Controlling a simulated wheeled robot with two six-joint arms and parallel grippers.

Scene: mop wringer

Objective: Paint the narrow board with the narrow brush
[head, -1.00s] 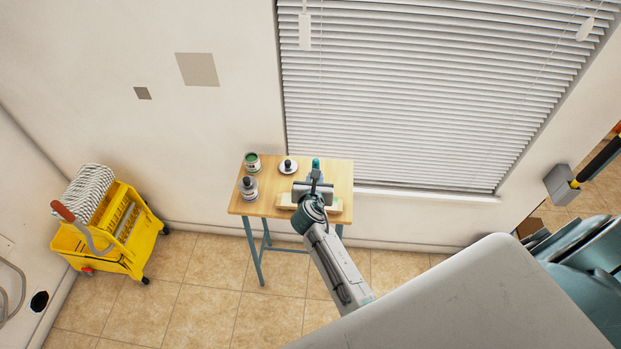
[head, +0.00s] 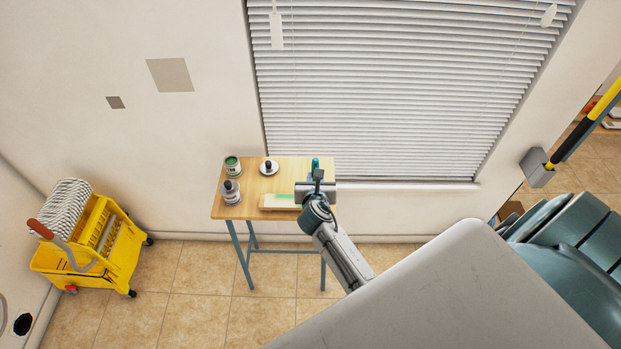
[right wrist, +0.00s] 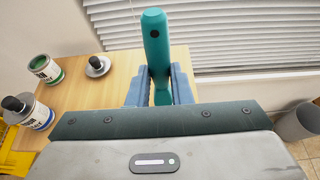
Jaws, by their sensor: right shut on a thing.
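My right gripper (right wrist: 158,95) is shut on the teal handle of a brush (right wrist: 156,45). In the head view the brush handle (head: 315,163) stands up beyond my right gripper (head: 317,177), over the right part of the worktable. The brush's bristles are hidden. A pale narrow board (head: 276,202) lies near the table's front edge, with a light green streak along its visible left part. Its right end is behind my gripper, and I cannot tell whether the brush touches it. An open can of green paint (head: 232,165) stands at the table's back left. My left gripper is not in view.
On the wooden table (head: 250,180) stand a grey can with a black cap (head: 230,192) and a round lid with a black knob (head: 269,167). A yellow mop bucket (head: 95,250) stands left. A blinded window is behind. Tiled floor is clear between bucket and table.

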